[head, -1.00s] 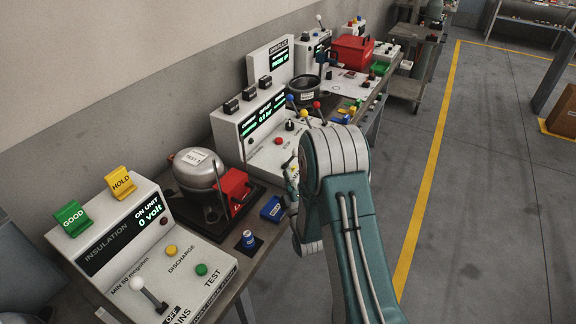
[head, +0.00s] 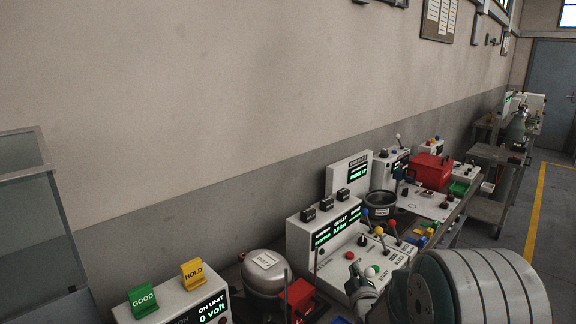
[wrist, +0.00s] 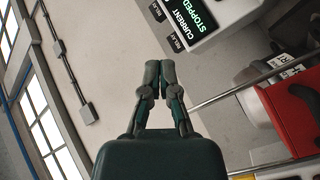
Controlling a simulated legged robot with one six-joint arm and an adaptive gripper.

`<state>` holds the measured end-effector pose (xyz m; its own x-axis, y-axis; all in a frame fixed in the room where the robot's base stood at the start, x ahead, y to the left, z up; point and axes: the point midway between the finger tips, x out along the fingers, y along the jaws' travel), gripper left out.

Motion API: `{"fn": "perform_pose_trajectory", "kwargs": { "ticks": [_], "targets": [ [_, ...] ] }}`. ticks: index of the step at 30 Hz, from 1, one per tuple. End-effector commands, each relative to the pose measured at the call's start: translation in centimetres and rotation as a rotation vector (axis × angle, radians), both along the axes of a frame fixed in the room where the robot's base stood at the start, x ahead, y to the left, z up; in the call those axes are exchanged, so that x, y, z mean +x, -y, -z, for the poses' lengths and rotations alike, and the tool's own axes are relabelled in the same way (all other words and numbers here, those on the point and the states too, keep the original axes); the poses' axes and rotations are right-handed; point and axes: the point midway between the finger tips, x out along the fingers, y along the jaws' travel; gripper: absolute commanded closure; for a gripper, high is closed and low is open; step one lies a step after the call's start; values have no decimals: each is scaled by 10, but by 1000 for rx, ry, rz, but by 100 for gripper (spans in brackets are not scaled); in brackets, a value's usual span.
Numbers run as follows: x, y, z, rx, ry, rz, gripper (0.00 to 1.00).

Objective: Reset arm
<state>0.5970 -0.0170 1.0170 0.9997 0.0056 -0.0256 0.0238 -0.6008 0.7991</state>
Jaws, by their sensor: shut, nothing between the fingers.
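My gripper (wrist: 160,72) is shut and empty in the wrist view, its fingertips together in front of a plain wall. In the head view my arm fills the lower right, and part of what looks like my gripper (head: 364,284) shows beside it, low in front of the white current panel (head: 300,240). That panel also shows in the wrist view (wrist: 222,12), with a lit green "STOPPED" readout. The gripper touches nothing that I can see.
A bench runs along the wall. It bears a grey compressor (head: 264,272), an insulation panel with a green GOOD tag (head: 143,299) and a yellow HOLD tag (head: 193,274), a black pot (head: 380,202) and a red box (head: 431,171). Open floor (head: 553,215) lies at right.

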Motion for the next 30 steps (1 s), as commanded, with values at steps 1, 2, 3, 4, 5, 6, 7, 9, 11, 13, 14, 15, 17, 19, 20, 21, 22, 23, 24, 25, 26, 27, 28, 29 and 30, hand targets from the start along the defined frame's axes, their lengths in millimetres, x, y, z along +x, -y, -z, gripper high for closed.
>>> {"fn": "perform_pose_trajectory", "kwargs": {
  "ticks": [1,2,3,4,5,6,7,9,11,13,14,15,17,19,20,21,22,23,24,25,26,27,28,29,30],
  "targets": [
    [-5,-1,-14,35,-33,3,100],
    [-9,-1,-19,58,-62,7,100],
    [-15,-1,-26,90,-100,14,100],
    [-19,-1,-30,113,-128,19,100],
    [-24,-2,-35,137,-155,25,100],
    [-32,-2,-40,168,-194,35,100],
    [-38,-3,-45,192,-221,42,100],
    [-54,-4,-54,248,-284,63,100],
    [-69,-5,-61,294,-340,81,100],
    [-88,-6,-68,349,-402,107,100],
    [-97,-7,-71,374,-429,119,100],
    [-109,-8,-74,404,-465,135,100],
    [-129,-9,-79,449,-519,163,100],
    [-153,-10,-83,502,-579,198,100],
    [-164,-11,-85,525,-604,212,100],
    [-179,-12,-87,556,-639,234,100],
    [-191,-13,-88,578,-664,252,100],
    [-202,-13,-89,598,-691,269,100],
    [-218,-14,-90,628,-723,293,100],
    [-230,-15,-91,648,-749,312,100],
    [-242,-15,-91,669,-773,332,100],
    [-259,-16,-92,696,-805,359,100],
    [-271,-17,-92,716,-829,378,100],
    [-283,-17,-92,732,-852,398,100],
    [-297,-18,-91,754,-880,424,100]
  ]
}}
